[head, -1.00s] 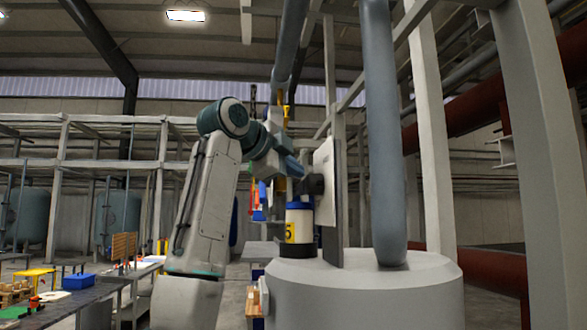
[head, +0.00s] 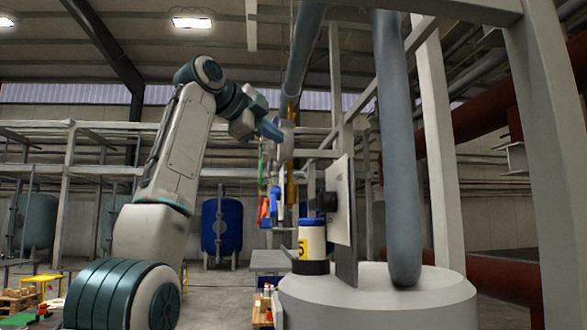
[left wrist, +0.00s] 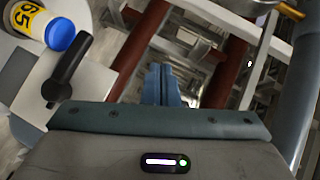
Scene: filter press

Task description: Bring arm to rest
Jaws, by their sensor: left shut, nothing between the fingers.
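My left arm rises from the lower left in the head view and bends over at its top. Its gripper (head: 272,130) points to the right, above and to the left of the white bottle. In the left wrist view the two blue fingers (left wrist: 162,85) lie together, shut and empty. They touch nothing that I can see. My right gripper is in neither view.
A white bottle with a blue cap (head: 312,240) stands on the round grey tank top (head: 385,283) beside an upright plate (head: 342,205) with a black knob. A blue tank (head: 222,228) stands farther back.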

